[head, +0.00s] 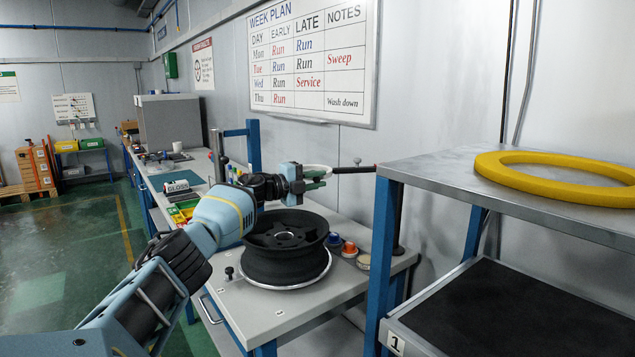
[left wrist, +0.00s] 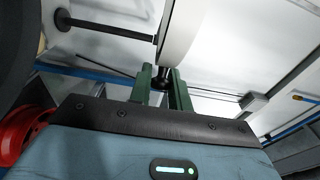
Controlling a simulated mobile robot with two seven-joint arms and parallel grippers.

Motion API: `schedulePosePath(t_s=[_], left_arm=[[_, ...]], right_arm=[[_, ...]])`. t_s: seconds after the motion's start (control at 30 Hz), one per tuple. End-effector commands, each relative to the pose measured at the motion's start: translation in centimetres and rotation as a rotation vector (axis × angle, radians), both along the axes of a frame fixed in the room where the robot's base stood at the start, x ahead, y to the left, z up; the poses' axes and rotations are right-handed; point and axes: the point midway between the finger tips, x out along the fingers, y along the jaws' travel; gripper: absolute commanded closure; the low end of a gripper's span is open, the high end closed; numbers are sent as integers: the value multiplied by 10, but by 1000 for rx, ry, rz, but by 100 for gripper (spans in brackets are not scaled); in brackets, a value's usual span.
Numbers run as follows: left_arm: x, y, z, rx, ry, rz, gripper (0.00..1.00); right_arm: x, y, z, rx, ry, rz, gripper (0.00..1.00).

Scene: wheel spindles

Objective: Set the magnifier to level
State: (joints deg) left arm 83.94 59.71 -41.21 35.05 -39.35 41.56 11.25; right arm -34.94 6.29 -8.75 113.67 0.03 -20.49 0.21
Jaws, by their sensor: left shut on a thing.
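The magnifier (head: 318,168) has a white ring-shaped head on a dark arm (head: 354,169) that reaches in from the right, above the bench. In the head view the ring is seen nearly edge-on, so its exact tilt is hard to tell. My left gripper (head: 317,182) is at the near side of the ring. In the left wrist view the white head (left wrist: 180,32) rises above my green fingers (left wrist: 163,88), which are shut on a short dark handle (left wrist: 162,74) at its edge. My right gripper is not in view.
A black wheel (head: 286,262) lies on the bench (head: 240,306) below the gripper, with small red and blue caps (head: 340,246) beside it. A shelf rack (head: 440,185) bearing a yellow ring (head: 545,188) stands at the right. A whiteboard (head: 312,60) hangs behind.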

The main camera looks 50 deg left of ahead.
Motion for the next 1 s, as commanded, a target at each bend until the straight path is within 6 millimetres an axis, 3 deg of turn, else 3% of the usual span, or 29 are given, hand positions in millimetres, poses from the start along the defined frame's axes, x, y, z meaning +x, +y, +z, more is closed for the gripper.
schedulePosePath(t_s=[0.6, 0.63, 0.73, 1.0], left_arm=[[0, 2, 4, -17, 4, 0, 100], [0, 2, 4, -17, 4, 0, 77], [0, 2, 4, -15, 5, 0, 64], [0, 2, 2, -14, 7, 1, 62]], right_arm=[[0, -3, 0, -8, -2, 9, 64], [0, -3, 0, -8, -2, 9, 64], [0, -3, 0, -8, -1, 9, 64], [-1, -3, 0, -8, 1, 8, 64]])
